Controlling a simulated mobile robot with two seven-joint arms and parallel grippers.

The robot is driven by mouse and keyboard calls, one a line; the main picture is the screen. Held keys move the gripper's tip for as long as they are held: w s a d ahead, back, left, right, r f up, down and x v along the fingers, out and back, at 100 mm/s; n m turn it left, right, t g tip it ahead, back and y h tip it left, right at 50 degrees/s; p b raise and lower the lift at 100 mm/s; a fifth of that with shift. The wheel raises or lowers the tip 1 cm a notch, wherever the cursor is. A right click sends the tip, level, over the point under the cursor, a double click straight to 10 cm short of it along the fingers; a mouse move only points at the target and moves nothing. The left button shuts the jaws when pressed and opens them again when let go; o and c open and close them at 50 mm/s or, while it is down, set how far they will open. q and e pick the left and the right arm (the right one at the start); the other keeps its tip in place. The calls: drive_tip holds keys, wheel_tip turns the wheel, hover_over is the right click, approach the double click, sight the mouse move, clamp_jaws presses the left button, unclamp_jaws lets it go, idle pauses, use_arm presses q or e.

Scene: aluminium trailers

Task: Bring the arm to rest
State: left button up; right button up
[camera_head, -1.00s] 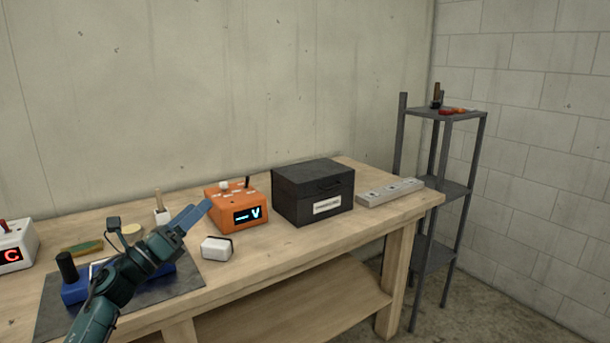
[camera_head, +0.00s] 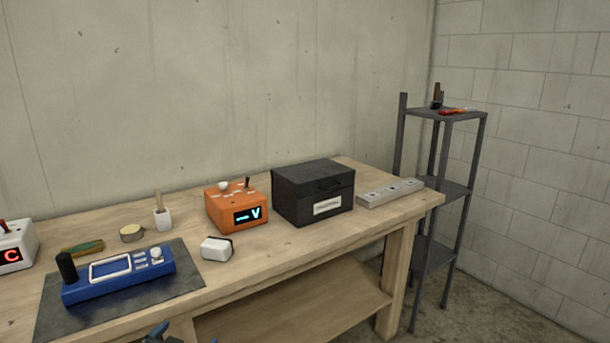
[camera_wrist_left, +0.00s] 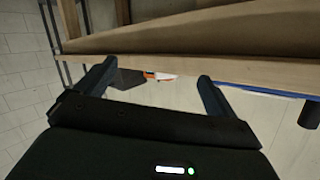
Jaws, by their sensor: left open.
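My left gripper (camera_head: 185,336) shows only as small tips at the bottom edge of the head view, low in front of the workbench (camera_head: 285,262). In the left wrist view, my left gripper (camera_wrist_left: 155,84) has its two dark fingers spread wide with nothing held between them. The wooden bench edge (camera_wrist_left: 190,72) runs across beyond the fingers. A small orange and white thing shows past the fingers, too small to name. The rest of the left arm is out of the head view. My right gripper is not in view.
On the bench are a blue device (camera_head: 120,278) on a dark mat (camera_head: 60,318), a white block (camera_head: 216,249), an orange meter (camera_head: 236,207), a black box (camera_head: 313,191) and a grey metal bar (camera_head: 390,193). A grey shelf rack (camera_head: 447,113) stands right.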

use_arm(q)
drive_tip(key=s+d+f+g+h, duration=0.1)
drive_tip(key=s+d+f, duration=0.2)
drive_tip(key=s, duration=0.5)
drive_tip(key=s+d+f+g, duration=0.1)
drive_tip(key=s+d+f, duration=0.2)
drive_tip(key=s, duration=0.6)
drive_tip(key=s+d+f+g+h, duration=0.1)
drive_tip(key=s+d+f+g, duration=0.1)
drive_tip(key=s+d, duration=0.3)
drive_tip(key=s+f, duration=0.1)
drive_tip(key=s, duration=0.3)
drive_tip(key=shift+s+n+h, duration=0.2)
drive_tip(key=shift+n+h, duration=0.1)
drive_tip(key=shift+n, duration=0.1)
drive_tip(key=shift+d, duration=0.1)
